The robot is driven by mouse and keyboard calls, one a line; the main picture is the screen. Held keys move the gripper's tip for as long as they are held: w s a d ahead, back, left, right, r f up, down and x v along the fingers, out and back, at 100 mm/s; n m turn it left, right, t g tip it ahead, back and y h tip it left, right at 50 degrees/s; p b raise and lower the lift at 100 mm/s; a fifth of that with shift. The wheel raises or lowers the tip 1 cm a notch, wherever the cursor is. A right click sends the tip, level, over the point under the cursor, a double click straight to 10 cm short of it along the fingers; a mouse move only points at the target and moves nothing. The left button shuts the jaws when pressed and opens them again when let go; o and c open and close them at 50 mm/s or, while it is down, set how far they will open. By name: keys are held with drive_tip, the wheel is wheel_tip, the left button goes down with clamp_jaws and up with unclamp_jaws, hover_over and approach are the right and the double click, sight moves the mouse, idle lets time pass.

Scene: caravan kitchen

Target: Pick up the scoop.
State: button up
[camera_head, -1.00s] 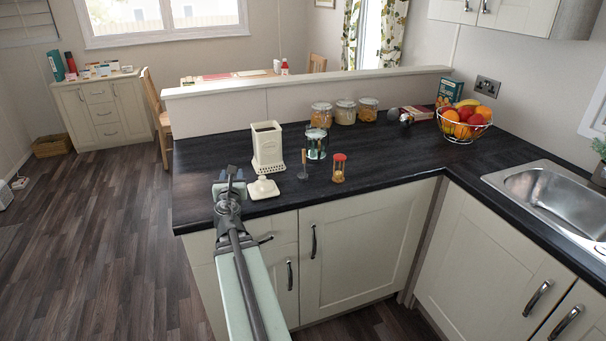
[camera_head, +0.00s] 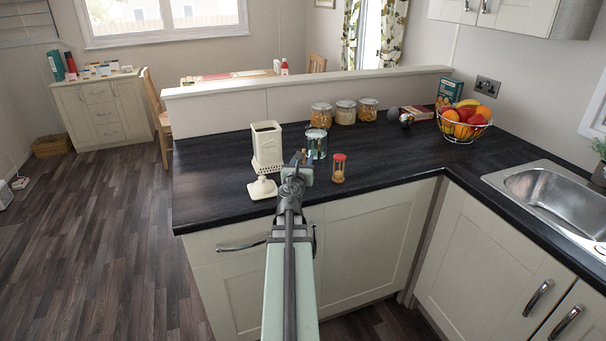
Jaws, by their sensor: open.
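The scoop is almost wholly hidden behind my gripper; a small brownish tip (camera_head: 304,155) that may be its handle shows just above the gripper. My gripper (camera_head: 298,165) is over the front part of the dark counter, where the scoop stood in the earlier view. Its jaws are open. I cannot tell whether they are around the scoop or touching it. A cream canister (camera_head: 267,146) stands to the left of the gripper, with its lid (camera_head: 262,188) lying in front of it.
A glass jar (camera_head: 317,143) stands close behind the gripper. An hourglass timer (camera_head: 338,168) with a red top stands close on the right. Several filled jars (camera_head: 345,112) and a fruit bowl (camera_head: 464,122) are farther back. The counter's left part (camera_head: 210,170) is clear.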

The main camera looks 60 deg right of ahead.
drive_tip(key=shift+x, duration=2.7)
drive_tip(key=shift+c, duration=0.4)
clamp_jaws()
